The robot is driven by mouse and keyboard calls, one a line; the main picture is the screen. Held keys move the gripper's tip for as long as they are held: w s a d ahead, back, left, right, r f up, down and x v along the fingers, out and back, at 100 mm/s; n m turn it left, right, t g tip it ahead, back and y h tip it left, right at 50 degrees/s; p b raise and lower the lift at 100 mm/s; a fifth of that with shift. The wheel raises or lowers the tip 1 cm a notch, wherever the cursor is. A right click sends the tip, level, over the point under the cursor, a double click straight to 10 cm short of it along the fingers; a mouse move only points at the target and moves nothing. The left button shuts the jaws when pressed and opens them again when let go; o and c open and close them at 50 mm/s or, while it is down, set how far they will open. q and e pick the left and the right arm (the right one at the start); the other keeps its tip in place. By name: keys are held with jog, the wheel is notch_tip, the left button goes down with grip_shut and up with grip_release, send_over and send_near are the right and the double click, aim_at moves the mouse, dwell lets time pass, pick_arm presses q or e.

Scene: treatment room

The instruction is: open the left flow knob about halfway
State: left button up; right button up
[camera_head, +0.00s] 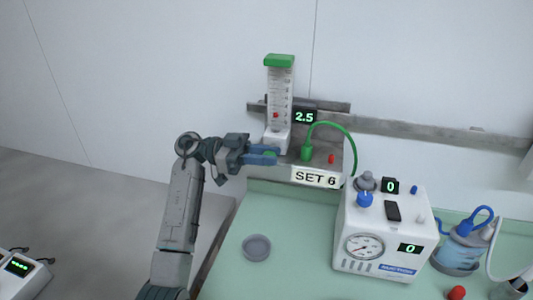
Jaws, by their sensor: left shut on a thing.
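My left gripper (266,155) reaches in from the left at the flowmeter's white base. Its blue-tipped fingers are shut on the flow knob (270,152), of which only a little green shows between them. The knob's angle is hidden. My right gripper is not in view.
A green hose (342,129) arcs right from a green fitting. A white suction unit (383,236) with a gauge and displays reading 0 stands on the green counter. A grey round dish (256,247) lies front left.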

pick_arm(q)
jog(key=shift+f+h, duration=0.15)
jog(key=shift+h, duration=0.75)
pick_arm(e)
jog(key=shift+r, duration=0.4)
pick_arm(q)
jog(key=shift+s, duration=0.1)
jog(key=o, duration=0.7)
jog(key=shift+o, duration=0.8)
jog(key=shift+s, duration=0.15)
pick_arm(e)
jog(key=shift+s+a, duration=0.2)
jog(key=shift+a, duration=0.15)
pick_arm(q)
jog(key=shift+a, duration=0.15)
jog(key=shift+a+f, duration=0.1)
jog(key=shift+a, duration=0.2)
jog(key=b+v, duration=0.3)
jog(key=v, duration=0.7)
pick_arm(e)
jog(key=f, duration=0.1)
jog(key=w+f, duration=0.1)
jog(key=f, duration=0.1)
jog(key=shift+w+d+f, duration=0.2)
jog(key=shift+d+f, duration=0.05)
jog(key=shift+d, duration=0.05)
